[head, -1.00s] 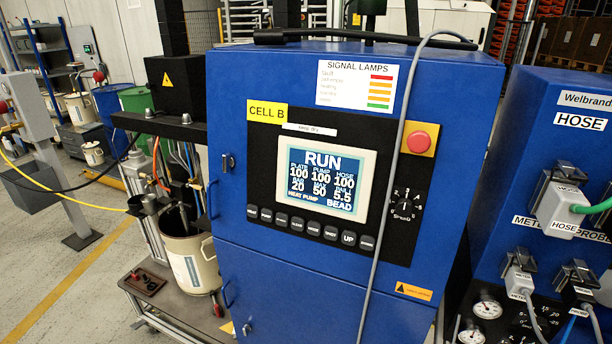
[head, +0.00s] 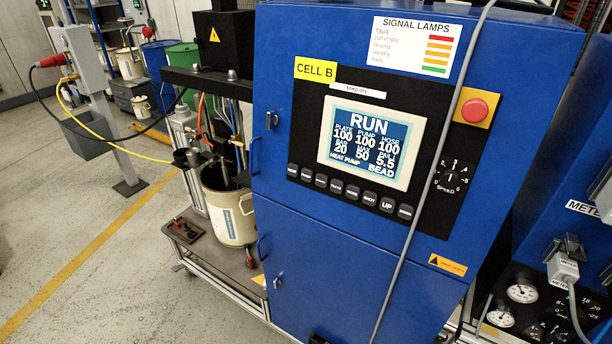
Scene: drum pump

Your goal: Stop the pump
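The pump's blue control cabinet (head: 350,250) fills the middle of the head view, labelled CELL B. Its lit screen (head: 371,143) reads RUN, with PLATE 100, PUMP 100 and HOSE 100, and BEAD below. A row of dark buttons (head: 347,190) sits under the screen; one reads UP, most labels are too small to read. A round red button (head: 474,110) on a yellow plate is at the panel's upper right. Below it is a black SPEED dial (head: 450,175). My gripper is not recognisable; a small dark piece at the bottom edge cannot be identified.
A grey cable (head: 436,160) hangs down the cabinet front, left of the red button and dial. A pail (head: 228,212) stands on the pump base at left. Gauges (head: 522,292) and connectors are at lower right. Open floor (head: 100,280) lies at left.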

